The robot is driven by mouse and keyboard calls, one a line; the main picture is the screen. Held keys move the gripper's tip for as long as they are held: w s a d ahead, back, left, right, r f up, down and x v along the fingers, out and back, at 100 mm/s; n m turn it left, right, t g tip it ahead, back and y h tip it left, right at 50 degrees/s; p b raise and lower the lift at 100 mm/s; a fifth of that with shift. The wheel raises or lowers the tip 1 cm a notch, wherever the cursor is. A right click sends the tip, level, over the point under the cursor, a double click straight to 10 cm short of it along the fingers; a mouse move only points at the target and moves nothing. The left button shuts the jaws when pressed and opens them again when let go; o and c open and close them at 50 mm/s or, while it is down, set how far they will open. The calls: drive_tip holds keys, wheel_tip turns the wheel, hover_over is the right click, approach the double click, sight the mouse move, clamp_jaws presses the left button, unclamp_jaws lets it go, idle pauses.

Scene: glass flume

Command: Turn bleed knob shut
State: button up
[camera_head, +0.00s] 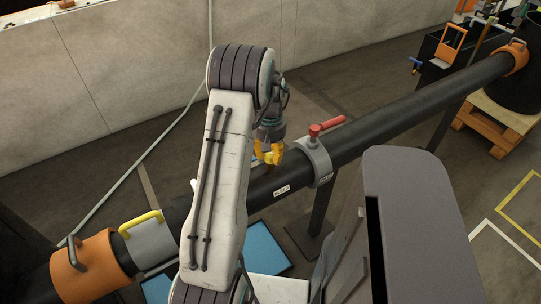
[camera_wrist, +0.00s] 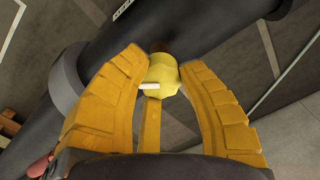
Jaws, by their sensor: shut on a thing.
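The bleed knob (camera_wrist: 163,72) is a small faceted yellow knob on the dark pipe (camera_wrist: 190,28) in the wrist view. A short white mark shows on its near side. My gripper (camera_wrist: 161,64) has its two yellow fingers shut on the knob, one on each side. In the head view my gripper (camera_head: 268,154) is at the pipe (camera_head: 390,118), beside a white label (camera_head: 282,191) that seems to read "BLEED". There the knob is hidden or cannot be told from the yellow fingers.
A red-handled lever (camera_head: 328,126) stands on a grey collar (camera_head: 320,162) just right of my gripper. A yellow handle (camera_head: 142,222) and an orange collar (camera_head: 85,264) are on the pipe at the lower left. A blue panel (camera_head: 262,250) lies below the pipe.

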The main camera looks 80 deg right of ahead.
drive_tip(key=m+b, duration=0.1)
drive_tip(key=m, duration=0.4)
drive_tip(key=shift+d+m, duration=0.15)
drive_tip(key=shift+m, duration=0.15)
drive_tip(key=m, duration=0.5)
drive_tip(key=shift+s+b, duration=0.1)
drive_tip(key=shift+b, duration=0.2)
drive_tip(key=shift+m, duration=0.3)
drive_tip(key=o, duration=0.9)
drive_tip(key=shift+s+d, duration=0.1)
drive_tip(key=shift+o, duration=1.4)
wheel_tip(320, 180, up, 12)
